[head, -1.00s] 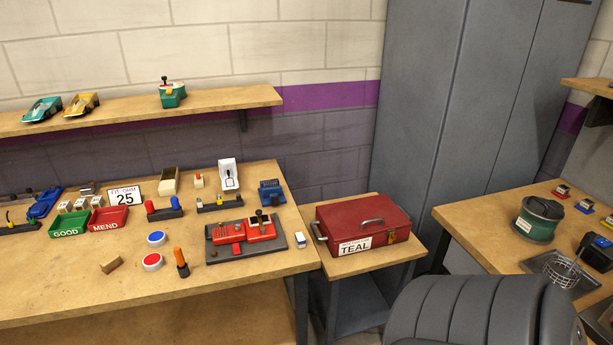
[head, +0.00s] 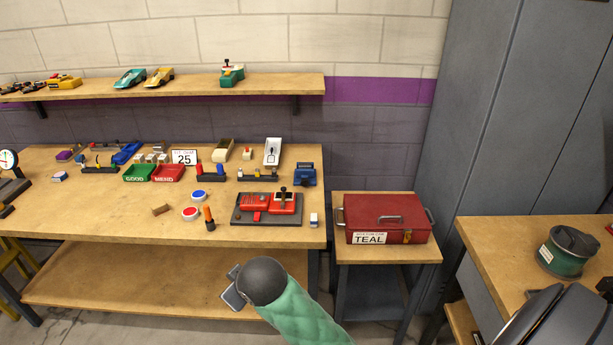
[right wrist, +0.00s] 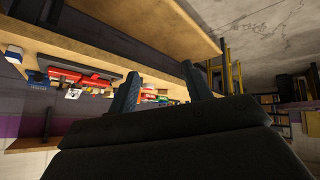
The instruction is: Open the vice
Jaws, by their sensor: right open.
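On the workbench (head: 110,215), a red two-block device (head: 254,204) stands on a dark base plate (head: 290,219), with a black-knobbed lever on its right block. It looks like the vice, but I cannot tell for sure. A small blue device (head: 306,175) stands behind it to the right. It is too small to tell whether any jaws are apart. My right gripper (head: 233,289) is in front of the bench edge, lower than the top and apart from everything. In the right wrist view its two dark fingers (right wrist: 160,90) are spread and empty. My left gripper is out of view.
A red toolbox (head: 388,218) sits on a side stand at the right. A red button (head: 190,213), a blue button (head: 201,196) and an orange-handled tool (head: 208,213) stand left of the plate. Green and red trays are farther left. The bench's front left is clear.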

